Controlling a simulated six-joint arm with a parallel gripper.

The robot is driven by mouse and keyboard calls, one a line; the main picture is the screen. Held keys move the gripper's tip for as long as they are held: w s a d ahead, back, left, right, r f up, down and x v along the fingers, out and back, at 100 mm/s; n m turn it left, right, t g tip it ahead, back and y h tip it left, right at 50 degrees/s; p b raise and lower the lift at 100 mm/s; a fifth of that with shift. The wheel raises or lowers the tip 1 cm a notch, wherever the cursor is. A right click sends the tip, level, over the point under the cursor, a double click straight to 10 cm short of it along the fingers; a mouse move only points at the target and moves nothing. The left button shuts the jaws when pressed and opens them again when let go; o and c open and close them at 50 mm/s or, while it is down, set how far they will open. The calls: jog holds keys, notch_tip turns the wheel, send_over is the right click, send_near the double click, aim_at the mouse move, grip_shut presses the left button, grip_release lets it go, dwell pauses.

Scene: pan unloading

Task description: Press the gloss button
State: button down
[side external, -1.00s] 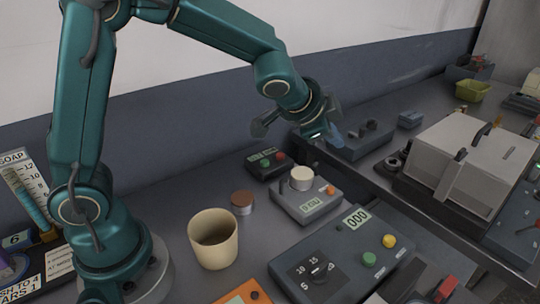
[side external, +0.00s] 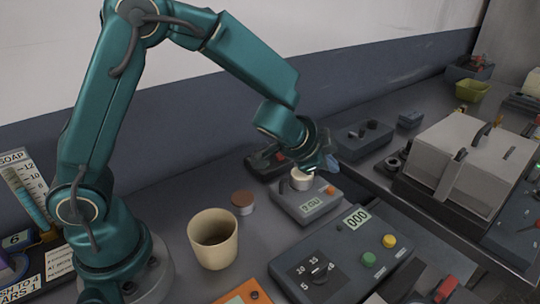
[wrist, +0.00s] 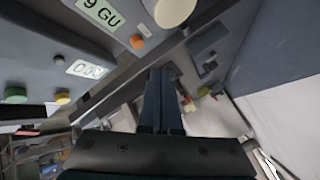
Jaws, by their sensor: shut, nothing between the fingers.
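The gloss meter (side external: 300,205) is a small grey box with a display marked GU (side external: 311,206), a cream round piece (side external: 302,180) on top and an orange button (side external: 331,190) at its right end. In the wrist view, the orange button (wrist: 137,41) lies beside the display (wrist: 103,12), with the cream piece (wrist: 170,10) at the top edge. My gripper (side external: 331,166) is shut and empty, close above the meter's rear right end. In the wrist view, its fingers (wrist: 160,76) appear to the right of and below the button, apart from it in the picture.
A larger grey panel (side external: 337,276) with a dial, green button (side external: 368,259) and yellow button (side external: 389,241) stands in front. A cream cup (side external: 213,240) and a brown-topped round piece (side external: 242,202) stand to the left. A dark box (side external: 262,164) sits behind the meter.

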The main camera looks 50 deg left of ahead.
aim_at(325, 194)
jog(key=shift+f, duration=1.35)
dwell(1.1)
jog(key=shift+f, duration=0.45)
jog(key=shift+f, duration=0.5)
dwell(0.6)
jog(key=shift+r, duration=0.95)
jog(key=shift+r, duration=2.5)
jog(key=shift+a, duration=0.1)
